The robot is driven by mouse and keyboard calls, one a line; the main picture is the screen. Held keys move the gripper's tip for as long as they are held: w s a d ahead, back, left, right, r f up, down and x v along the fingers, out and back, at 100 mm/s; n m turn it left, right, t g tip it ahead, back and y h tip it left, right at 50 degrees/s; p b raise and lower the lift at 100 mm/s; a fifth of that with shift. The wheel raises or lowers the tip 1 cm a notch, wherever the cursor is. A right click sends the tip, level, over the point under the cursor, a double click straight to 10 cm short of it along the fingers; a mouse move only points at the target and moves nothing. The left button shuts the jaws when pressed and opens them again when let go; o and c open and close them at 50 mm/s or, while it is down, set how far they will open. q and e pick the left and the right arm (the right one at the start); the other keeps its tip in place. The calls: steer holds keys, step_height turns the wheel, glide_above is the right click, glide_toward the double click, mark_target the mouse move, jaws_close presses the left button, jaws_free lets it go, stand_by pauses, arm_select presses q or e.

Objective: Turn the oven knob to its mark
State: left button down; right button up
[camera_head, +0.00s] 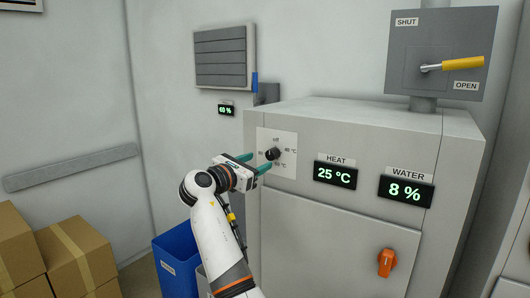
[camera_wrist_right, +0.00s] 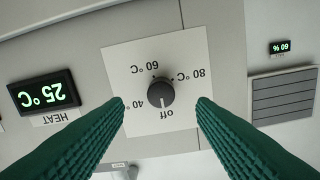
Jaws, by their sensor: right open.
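The oven knob (camera_head: 272,154) is a small round black knob on a white dial plate (camera_head: 289,168) on the grey oven's front. In the right wrist view, which is upside down, the knob (camera_wrist_right: 160,94) has a light pointer line toward "off". The labels 40, 60 and 80 °C stand around it, with a small dark mark by 60 °C. My right gripper (camera_head: 257,161) has two green fingers, open and empty, pointing at the dial. In the wrist view the fingertips (camera_wrist_right: 160,102) are on either side of the knob, apart from it. My left gripper is out of view.
The HEAT display (camera_head: 335,175) reads 25 °C and the WATER display (camera_head: 405,191) reads 8 %. An orange handle (camera_head: 387,262) is on the oven door. A yellow lever (camera_head: 460,63) sits on the upper box. Blue bin (camera_head: 178,262) and cartons (camera_head: 80,262) stand at left.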

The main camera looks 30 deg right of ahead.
mark_target(269, 156)
steer(key=p+x, duration=0.1)
steer(key=x, duration=0.3)
steer(key=shift+w+d+r, duration=0.1)
steer(key=shift+d, duration=0.05)
steer(key=shift+w+d, duration=0.2)
steer(key=shift+d, duration=0.35)
steer(key=c, duration=1)
steer(key=shift+o, duration=0.2)
